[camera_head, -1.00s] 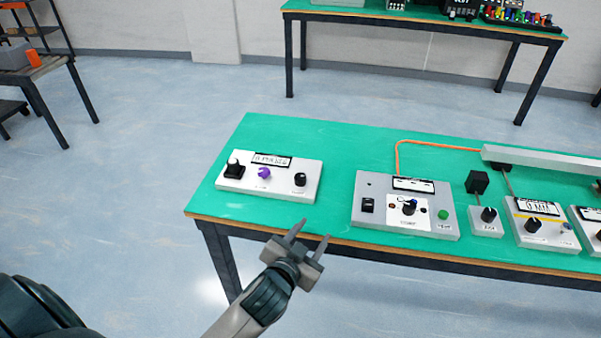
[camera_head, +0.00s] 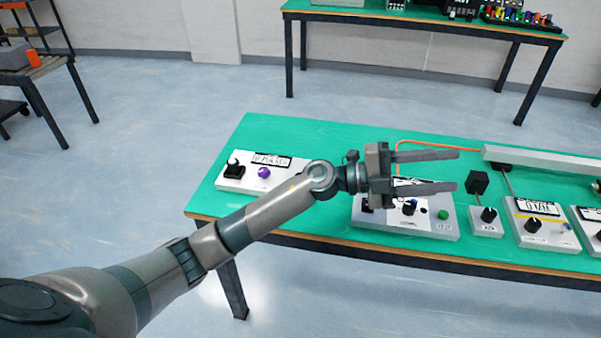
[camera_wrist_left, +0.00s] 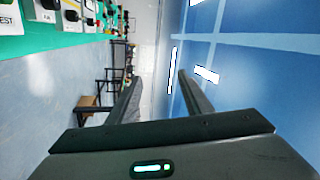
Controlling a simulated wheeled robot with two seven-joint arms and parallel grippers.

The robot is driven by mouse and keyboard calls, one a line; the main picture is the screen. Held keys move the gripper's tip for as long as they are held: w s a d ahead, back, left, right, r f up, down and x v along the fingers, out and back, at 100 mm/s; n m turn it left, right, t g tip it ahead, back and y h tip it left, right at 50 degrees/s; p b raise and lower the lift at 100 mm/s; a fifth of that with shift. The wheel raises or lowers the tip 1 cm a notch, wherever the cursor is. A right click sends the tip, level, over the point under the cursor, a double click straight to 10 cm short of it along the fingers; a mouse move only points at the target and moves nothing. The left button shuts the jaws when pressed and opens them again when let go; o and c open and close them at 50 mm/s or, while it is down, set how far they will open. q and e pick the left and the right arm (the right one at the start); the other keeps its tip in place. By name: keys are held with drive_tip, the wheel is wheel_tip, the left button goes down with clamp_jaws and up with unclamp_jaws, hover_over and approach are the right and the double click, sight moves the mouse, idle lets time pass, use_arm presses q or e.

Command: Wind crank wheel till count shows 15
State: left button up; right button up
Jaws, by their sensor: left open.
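My left gripper (camera_head: 456,170) is open and empty, its two fingers pointing right above the middle grey control box (camera_head: 375,218). It also shows in the left wrist view (camera_wrist_left: 159,78), with nothing between the fingers. The grey box has a black knob (camera_head: 409,208) on a white plate and a green button (camera_head: 443,214); my gripper partly covers its display. A white box (camera_head: 228,184) at the left has a purple knob (camera_head: 264,172) and a display (camera_head: 270,159). I cannot tell which control is the crank wheel, nor read a count. My right gripper is not in view.
The boxes stand on a green-topped table (camera_head: 330,132). An orange cable (camera_head: 420,141) runs behind the grey box. Further right are a small knob box (camera_head: 484,229), a box with a yellow stripe (camera_head: 518,236) and a long pale bar (camera_head: 540,163). The table's back left is clear.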

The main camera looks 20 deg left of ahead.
use_arm(q)
drive_tip(key=w+a+f+m+g+y, duration=0.4)
drive_tip(key=w+a+f+g+y, duration=0.15)
drive_tip(key=a+f+y, duration=0.3)
drive_tip(key=w+a+r+n+y, duration=0.1)
drive_tip(key=a+y, duration=0.4)
drive_tip(key=a, duration=0.7)
drive_tip(key=w+a+r+n+y, duration=0.1)
drive_tip(key=a+r+y, duration=0.4)
drive_tip(key=a, duration=0.8)
drive_tip(key=shift+w+a+n+g+y, duration=0.3)
drive_tip(key=shift+n+g+y, duration=0.15)
drive_tip(key=shift+n, duration=0.45)
wheel_tip(320, 180, down, 17)
drive_tip(key=p, duration=0.2)
drive_tip(key=shift+d+f+p, duration=0.1)
drive_tip(key=shift+f+p, duration=0.1)
drive_tip(key=shift+p, duration=0.2)
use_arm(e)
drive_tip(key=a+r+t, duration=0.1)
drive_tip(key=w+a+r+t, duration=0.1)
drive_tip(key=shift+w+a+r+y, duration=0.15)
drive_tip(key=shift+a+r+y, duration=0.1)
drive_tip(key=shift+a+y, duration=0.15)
